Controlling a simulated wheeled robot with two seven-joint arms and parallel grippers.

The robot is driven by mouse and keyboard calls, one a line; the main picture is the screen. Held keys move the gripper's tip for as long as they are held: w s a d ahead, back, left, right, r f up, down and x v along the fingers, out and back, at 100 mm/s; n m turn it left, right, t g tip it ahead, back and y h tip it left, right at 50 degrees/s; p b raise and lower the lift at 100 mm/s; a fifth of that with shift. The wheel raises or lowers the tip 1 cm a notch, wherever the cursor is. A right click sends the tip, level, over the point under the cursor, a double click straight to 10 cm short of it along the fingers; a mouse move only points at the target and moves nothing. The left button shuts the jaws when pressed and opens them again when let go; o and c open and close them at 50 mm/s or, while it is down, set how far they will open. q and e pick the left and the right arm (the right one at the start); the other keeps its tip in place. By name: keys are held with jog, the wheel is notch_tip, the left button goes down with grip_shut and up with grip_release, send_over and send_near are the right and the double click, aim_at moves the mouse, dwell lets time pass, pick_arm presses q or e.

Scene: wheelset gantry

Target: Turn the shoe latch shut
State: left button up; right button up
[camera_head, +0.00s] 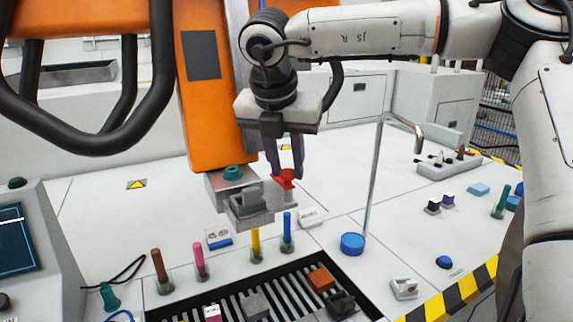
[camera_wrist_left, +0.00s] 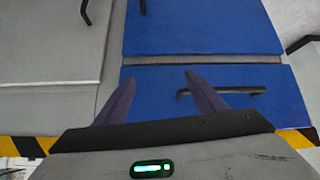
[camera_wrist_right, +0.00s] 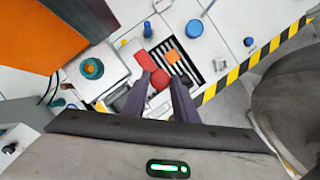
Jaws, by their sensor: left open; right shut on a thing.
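A red latch (camera_head: 286,182) sits at the right side of the grey metal shoe block (camera_head: 250,205) under the orange gantry column. My right gripper (camera_head: 288,174) points down and is shut on the latch. In the right wrist view the red latch (camera_wrist_right: 143,60) shows a flat arm towards the grey block, and a rounded red part lies between the fingertips (camera_wrist_right: 158,85). How far the latch is turned I cannot tell. My left gripper (camera_wrist_left: 157,74) shows only in its wrist view; it is open and empty, facing blue cabinet doors (camera_wrist_left: 200,25).
The orange column (camera_head: 205,100) stands left of my right gripper. A teal knob (camera_head: 232,173) tops the grey block. Coloured pegs, such as a blue one (camera_head: 287,232), and a slotted tray (camera_head: 372,312) lie in front. A curved metal pipe (camera_head: 376,170) rises to the right.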

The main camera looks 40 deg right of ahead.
jog(key=shift+f+n+t+b, duration=0.15)
jog(key=shift+n+t+b, duration=0.15)
jog(key=shift+n+b, duration=0.5)
jog(key=shift+s+d+n+y+b, duration=0.1)
jog(key=shift+n+y+b, duration=0.3)
jog(key=shift+n+b, duration=0.3)
jog(key=shift+n+t+y, duration=0.3)
jog(key=shift+n+t, duration=0.2)
jog(key=shift+n, duration=0.5)
jog(key=n, duration=0.2)
jog(key=shift+s+d+r+n+y, duration=0.1)
jog(key=shift+d+r+n+y, duration=0.1)
jog(key=shift+n+y, duration=0.2)
jog(key=n+y, duration=0.1)
jog(key=n, duration=0.1)
jog(key=shift+n+t, duration=0.3)
jog(key=n+p, duration=0.1)
jog(key=n+y+p, duration=0.1)
jog(key=n+p, duration=0.1)
jog(key=shift+d+r+n+y, duration=0.15)
jog(key=shift+d+n+y, duration=0.05)
jog(key=shift+n+y, duration=0.1)
jog(key=shift+d+f+n+y+p, duration=0.1)
jog(key=shift+n+y+p, duration=0.2)
jog(key=shift+n+p, duration=0.55)
jog(key=shift+d+f+n+y+p, duration=0.1)
jog(key=shift+n+y+p, duration=0.2)
jog(key=shift+n+p, duration=0.55)
